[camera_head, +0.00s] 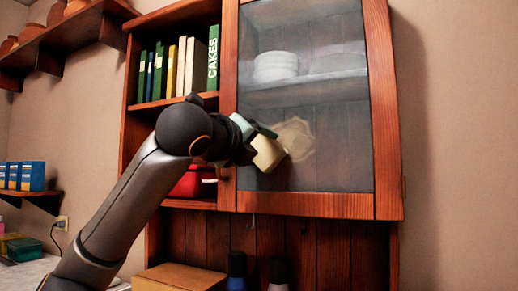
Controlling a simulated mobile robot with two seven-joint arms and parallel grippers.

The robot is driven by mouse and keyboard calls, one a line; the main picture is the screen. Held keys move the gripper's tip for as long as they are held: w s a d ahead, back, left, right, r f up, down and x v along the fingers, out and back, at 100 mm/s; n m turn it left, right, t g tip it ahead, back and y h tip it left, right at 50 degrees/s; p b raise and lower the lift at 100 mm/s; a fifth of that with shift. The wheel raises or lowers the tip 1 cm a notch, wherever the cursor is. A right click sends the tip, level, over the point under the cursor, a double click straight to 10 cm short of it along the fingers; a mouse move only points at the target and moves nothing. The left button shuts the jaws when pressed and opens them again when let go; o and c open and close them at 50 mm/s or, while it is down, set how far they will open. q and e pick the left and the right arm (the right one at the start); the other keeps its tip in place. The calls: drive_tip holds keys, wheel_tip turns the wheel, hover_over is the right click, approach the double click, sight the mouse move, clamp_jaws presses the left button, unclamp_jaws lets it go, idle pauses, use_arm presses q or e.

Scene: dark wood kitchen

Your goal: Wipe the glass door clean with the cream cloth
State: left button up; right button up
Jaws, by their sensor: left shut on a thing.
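The glass door (340,125) is the wood-framed right-hand door of the wall cabinet, and it is closed. Its pane looks hazy, and a pale beige smudge (297,135) shows on the lower left part. My left gripper (259,143) is shut on the cream cloth (268,154), which is folded into a small block. The cloth is at the lower left of the pane, just left of the smudge. It looks close to or against the glass; I cannot tell if it touches. My right gripper is not in view.
Open shelves left of the door hold several books (180,68) and a red pot (194,182). White dishes (276,67) stand behind the glass. Below are a wooden box (178,278) and dark bottles (237,270). A wall shelf (60,42) is at upper left.

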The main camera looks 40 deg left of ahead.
use_arm(q)
drive_tip(key=shift+w, duration=0.15)
idle(0.4)
drive_tip(key=shift+p+x, duration=0.55)
drive_tip(key=shift+x, duration=0.2)
